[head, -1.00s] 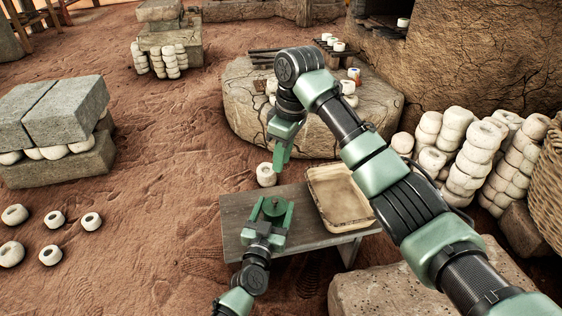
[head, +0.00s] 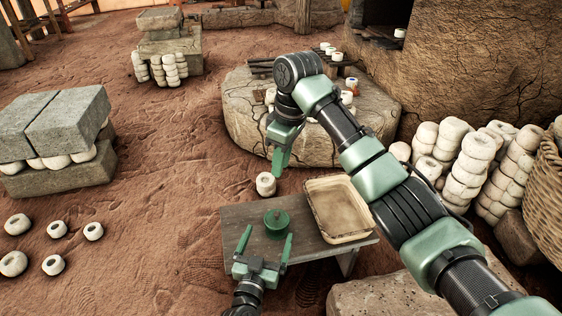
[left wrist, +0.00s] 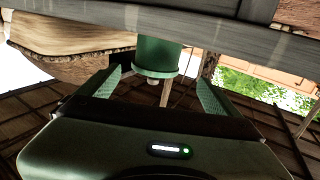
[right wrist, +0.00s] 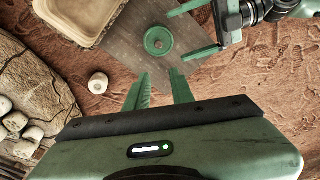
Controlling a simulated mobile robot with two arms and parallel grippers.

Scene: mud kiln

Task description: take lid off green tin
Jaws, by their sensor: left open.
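The green tin (head: 276,224) stands on the grey bench (head: 240,215), left of the tray. Its knobbed lid is on; the left wrist view, upside down, shows the lid's rim (left wrist: 158,73), and the right wrist view shows the lid (right wrist: 158,41) from above. My left gripper (head: 267,235) is open and empty on the near side of the tin, its fingers pointing toward it and apart from it. My right gripper (right wrist: 158,80) is open and empty, its fingers apart, held in the air beyond the bench.
A shallow cream tray (head: 316,222) sits on the bench to the right of the tin. A white clay ring (head: 265,184) is on the ground behind the bench. A round stone slab (head: 250,130) stands farther back. My right arm crosses above the tray's right side.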

